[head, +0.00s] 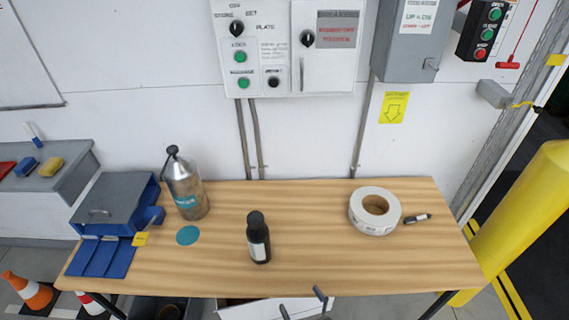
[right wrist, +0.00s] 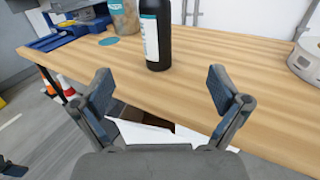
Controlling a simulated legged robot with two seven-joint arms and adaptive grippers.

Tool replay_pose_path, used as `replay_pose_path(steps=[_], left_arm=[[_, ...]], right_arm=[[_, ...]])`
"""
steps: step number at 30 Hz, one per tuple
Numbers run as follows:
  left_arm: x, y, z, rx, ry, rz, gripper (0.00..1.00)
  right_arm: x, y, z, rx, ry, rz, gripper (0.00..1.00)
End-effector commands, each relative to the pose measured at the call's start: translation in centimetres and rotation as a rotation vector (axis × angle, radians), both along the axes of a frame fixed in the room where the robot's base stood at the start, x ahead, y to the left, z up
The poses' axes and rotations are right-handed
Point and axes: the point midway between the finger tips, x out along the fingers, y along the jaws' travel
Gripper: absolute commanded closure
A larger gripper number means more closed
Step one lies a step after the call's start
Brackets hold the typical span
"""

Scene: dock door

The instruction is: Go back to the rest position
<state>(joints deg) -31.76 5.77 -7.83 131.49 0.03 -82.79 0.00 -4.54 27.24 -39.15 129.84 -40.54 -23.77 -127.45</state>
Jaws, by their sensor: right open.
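My right gripper (head: 303,300) shows at the bottom edge of the head view, in front of the table's front edge. In the right wrist view its two fingers (right wrist: 160,92) are spread wide with nothing between them. A dark bottle (head: 258,238) with a white label stands upright on the wooden table (head: 320,255). The bottle (right wrist: 155,35) is beyond the fingertips in the right wrist view, apart from them. My left gripper does not show in the head view.
A white tape roll (head: 375,211) and a dark marker (head: 417,218) are right. A yellow post (head: 520,220) and cone (head: 28,290) flank the table.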

Motion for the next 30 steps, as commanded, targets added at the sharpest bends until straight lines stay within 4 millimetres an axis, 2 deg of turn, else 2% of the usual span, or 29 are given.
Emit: replay_pose_path(steps=[1, 5, 8, 11, 14, 20, 23, 25, 26, 27, 30], left_arm=[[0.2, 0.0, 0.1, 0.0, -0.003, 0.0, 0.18], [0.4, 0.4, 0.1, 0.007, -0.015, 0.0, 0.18], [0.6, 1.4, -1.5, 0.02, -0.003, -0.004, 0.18], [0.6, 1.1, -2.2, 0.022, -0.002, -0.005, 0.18], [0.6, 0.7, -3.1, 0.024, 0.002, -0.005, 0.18], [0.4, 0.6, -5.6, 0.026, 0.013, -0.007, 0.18], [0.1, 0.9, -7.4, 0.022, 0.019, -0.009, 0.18], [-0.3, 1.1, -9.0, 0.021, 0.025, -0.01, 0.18], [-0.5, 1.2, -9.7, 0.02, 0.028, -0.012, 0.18], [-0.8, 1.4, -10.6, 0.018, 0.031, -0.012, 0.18], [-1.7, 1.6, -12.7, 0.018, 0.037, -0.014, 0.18]], right_arm=[[0.0, 0.3, 0.1, -0.001, -0.001, 0.001, 0.02], [0.8, -0.5, -1.7, 0.087, 0.105, -0.041, 0.02], [1.3, -1.7, -3.3, 0.17, 0.195, -0.079, 0.02], [1.8, -3.1, -5.3, 0.272, 0.296, -0.129, 0.02], [2.1, -4.6, -7.7, 0.396, 0.415, -0.197, 0.02], [1.8, -8.1, -14.7, 0.742, 0.716, -0.424, 0.02], [0.3, -9.9, -19.4, 0.987, 0.888, -0.616, 0.02], [-1.8, -11.6, -23.5, 1.209, 1.01, -0.806, 0.02], [-3.1, -12.3, -25.3, 1.317, 1.058, -0.905, 0.02], [-5.1, -13.2, -27.8, 1.465, 1.108, -1.048, 0.02], [-10.8, -14.9, -33.0, 1.816, 1.154, -1.411, 0.02]])
